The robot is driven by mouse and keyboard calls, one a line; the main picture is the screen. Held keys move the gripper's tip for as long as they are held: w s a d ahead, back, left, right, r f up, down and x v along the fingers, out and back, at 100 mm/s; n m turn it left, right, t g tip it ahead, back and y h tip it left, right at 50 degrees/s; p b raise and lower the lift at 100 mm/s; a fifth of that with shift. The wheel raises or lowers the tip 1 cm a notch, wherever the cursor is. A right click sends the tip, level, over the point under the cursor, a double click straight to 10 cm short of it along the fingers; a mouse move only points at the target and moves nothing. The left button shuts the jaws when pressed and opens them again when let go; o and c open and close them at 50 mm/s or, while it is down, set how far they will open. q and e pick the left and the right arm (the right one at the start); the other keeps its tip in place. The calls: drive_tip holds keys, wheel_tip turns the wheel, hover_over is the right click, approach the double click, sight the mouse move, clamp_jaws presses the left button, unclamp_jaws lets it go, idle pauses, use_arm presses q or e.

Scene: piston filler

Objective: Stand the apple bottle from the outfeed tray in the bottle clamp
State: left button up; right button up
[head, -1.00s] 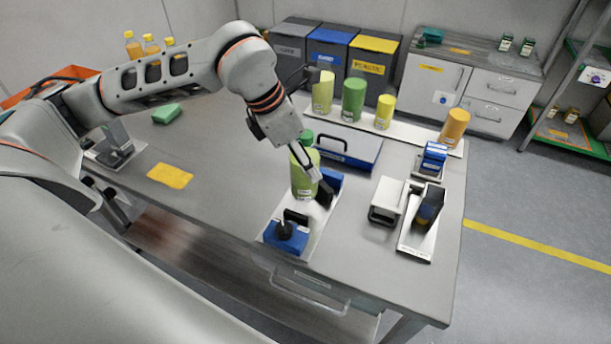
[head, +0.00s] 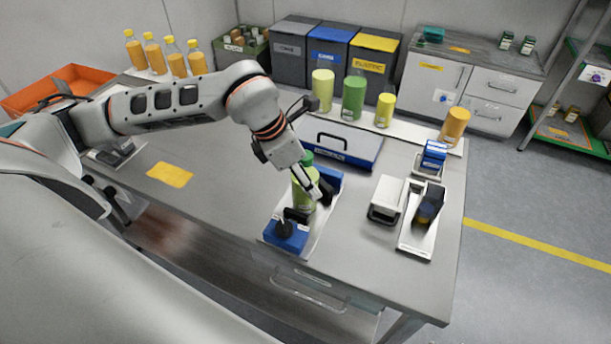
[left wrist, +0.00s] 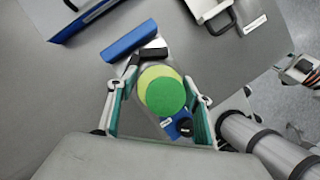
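The apple bottle (head: 304,196), light green with a green cap, stands upright between the two blue blocks of the bottle clamp (head: 286,236), at the table's front. My left gripper (head: 318,188) is around it from above. In the left wrist view its fingers (left wrist: 160,100) lie on both sides of the bottle, whose green cap (left wrist: 165,97) faces the camera, and appear shut on it. The bottle's foot is hidden, so contact with the clamp's base cannot be told.
A blue-and-white case (head: 342,147) lies behind the clamp. A white block (head: 386,197) and a dark angled stand (head: 428,205) are to the right. Coloured canisters (head: 353,98) line the back. Orange bottles (head: 176,60) stand back left. A yellow cloth (head: 170,175) lies on open table.

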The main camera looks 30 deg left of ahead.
use_arm(q)
drive_tip(key=shift+r, duration=0.15)
drive_tip(key=shift+a+r, duration=0.1)
drive_tip(key=shift+r, duration=0.2)
drive_tip(key=b+v, duration=0.1)
drive_tip(key=v, duration=1)
drive_tip(key=shift+s+r, duration=0.15)
drive_tip(key=shift+r, duration=0.05)
drive_tip(key=shift+s+f, duration=0.1)
